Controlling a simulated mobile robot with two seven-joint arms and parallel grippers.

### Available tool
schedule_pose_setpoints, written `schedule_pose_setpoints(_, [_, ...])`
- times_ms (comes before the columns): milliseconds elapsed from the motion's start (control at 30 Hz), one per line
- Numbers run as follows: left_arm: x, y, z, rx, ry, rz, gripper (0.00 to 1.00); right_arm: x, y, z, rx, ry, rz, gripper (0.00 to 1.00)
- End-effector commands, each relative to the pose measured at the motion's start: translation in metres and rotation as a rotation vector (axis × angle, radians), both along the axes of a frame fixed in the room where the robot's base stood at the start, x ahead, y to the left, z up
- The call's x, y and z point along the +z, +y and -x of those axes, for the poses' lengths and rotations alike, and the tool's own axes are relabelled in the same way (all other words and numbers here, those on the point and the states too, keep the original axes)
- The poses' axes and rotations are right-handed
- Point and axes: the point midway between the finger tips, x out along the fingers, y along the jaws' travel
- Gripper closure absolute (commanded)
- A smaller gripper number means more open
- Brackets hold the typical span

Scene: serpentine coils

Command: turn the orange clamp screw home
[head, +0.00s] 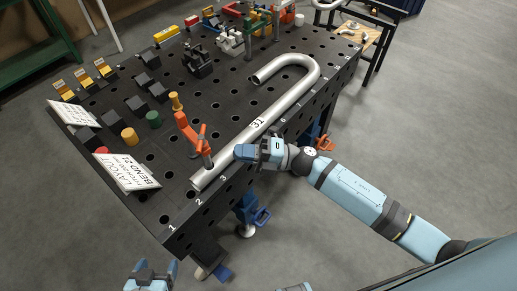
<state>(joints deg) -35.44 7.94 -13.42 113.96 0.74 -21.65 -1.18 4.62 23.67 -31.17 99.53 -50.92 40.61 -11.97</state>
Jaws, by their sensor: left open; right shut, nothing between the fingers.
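The orange clamp (192,135) stands on the perforated black table near its front left. Its arm reaches toward the bent steel tube (236,140), and its lower tip is at the tube's near end; whether it presses on the tube I cannot tell. The orange clamp screw (203,138) rises at the clamp's right side. My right gripper (238,152) is shut and empty, just right of the clamp screw and apart from it, over or beside the tube at the table's front edge. My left gripper (153,269) is open and empty, low in front of the table.
The tube, marked 31, bends back in a U at the far right. Other fixtures (198,60) crowd the back. Blue and orange clamps hang below the table edge.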

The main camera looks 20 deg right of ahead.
Motion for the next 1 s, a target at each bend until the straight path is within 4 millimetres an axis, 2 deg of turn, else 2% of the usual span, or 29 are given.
schedule_pose_setpoints(33, [0.007,0.0,-0.001,0.0,-0.002,0.001,0.24,0.006,0.012,-0.004,0.002,0.0,-0.003,1.0])
schedule_pose_setpoints(200, [0.019,0.0,-0.003,0.0,-0.009,0.001,0.24,0.012,0.042,-0.014,0.001,-0.001,-0.001,1.0])
schedule_pose_setpoints(400, [0.027,0.0,-0.004,0.0,-0.013,0.001,0.24,0.015,0.063,-0.02,0.001,-0.001,0.0,1.0])
schedule_pose_setpoints(867, [0.024,0.0,-0.003,-0.001,-0.006,0.0,0.24,0.014,0.069,-0.022,0.0,-0.002,0.002,1.0])
schedule_pose_setpoints(1000, [0.027,0.0,-0.002,-0.001,-0.004,0.0,0.24,0.016,0.072,-0.02,-0.059,0.001,-0.002,1.0])
